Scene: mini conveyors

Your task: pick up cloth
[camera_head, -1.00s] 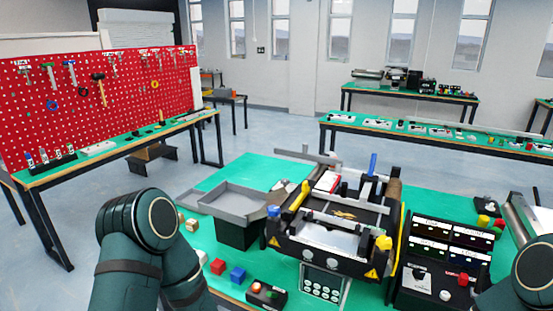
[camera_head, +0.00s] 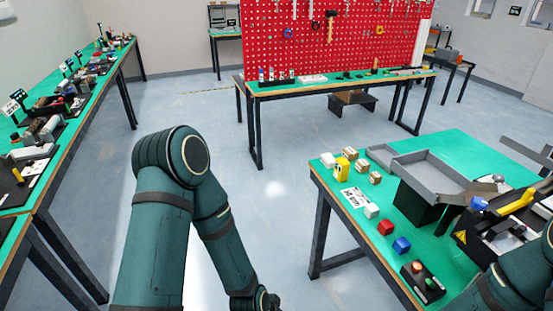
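I cannot make out a cloth in the head view. My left arm reaches down in front of the left edge of the green-topped table (camera_head: 318,176), over open floor. Its lower end runs to the bottom of the picture, and no gripper fingers show. A part of my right arm shows at the bottom right corner, over the table with the conveyor unit (camera_head: 488,236). Its gripper is out of the picture.
The near table bears a grey tray (camera_head: 432,180), a yellow item (camera_head: 341,170), small boxes (camera_head: 375,178), red (camera_head: 386,227) and blue (camera_head: 402,246) blocks and a button box (camera_head: 424,283). Another bench (camera_head: 62,125) stands at left, a red pegboard (camera_head: 335,40) behind. Floor between is clear.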

